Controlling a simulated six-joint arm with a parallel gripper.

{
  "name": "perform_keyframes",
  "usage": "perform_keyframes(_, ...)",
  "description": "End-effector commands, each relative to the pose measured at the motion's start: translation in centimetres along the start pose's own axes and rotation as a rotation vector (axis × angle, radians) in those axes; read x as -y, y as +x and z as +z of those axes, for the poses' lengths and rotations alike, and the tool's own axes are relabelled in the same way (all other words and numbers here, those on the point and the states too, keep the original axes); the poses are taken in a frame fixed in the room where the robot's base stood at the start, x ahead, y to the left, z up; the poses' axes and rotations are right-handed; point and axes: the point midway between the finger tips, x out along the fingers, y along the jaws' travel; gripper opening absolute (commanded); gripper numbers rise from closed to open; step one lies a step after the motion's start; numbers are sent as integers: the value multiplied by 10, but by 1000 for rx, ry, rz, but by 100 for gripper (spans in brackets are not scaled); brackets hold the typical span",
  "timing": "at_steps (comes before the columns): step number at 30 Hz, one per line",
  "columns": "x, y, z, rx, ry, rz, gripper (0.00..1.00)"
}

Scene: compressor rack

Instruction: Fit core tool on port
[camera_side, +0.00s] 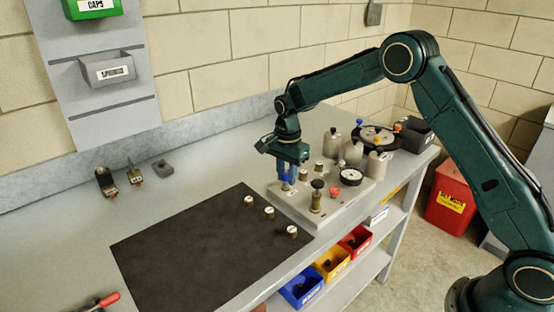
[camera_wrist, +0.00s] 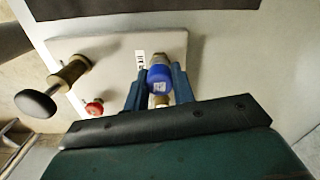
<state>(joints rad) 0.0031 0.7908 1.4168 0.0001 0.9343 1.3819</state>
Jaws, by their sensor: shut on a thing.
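My gripper (camera_side: 288,176) is over the left end of the grey fixture plate (camera_side: 341,207) on the bench. In the wrist view, my gripper (camera_wrist: 158,92) is shut on a blue-topped tool (camera_wrist: 160,76), which I take to be the core tool. A brass and metal fitting (camera_wrist: 173,44) shows just behind the blue top, and a brass part shows below it between the fingers. The tool is at or just above a port on the plate; I cannot tell whether they touch. The lower end of the tool is hidden.
A black-knobbed brass valve (camera_side: 317,196) and a red knob (camera_side: 334,191) stand on the plate close by. Metal cylinders (camera_side: 378,163) and a round gauge (camera_side: 350,177) stand behind. Several small brass caps (camera_side: 269,212) sit on the dark mat (camera_side: 205,250), which is otherwise clear.

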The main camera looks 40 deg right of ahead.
Motion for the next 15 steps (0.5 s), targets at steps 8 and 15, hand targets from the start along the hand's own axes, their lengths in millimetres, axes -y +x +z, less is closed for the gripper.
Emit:
perform_keyframes(8,0,1,0,0,0,0,2)
perform_keyframes(15,0,1,0,0,0,0,50)
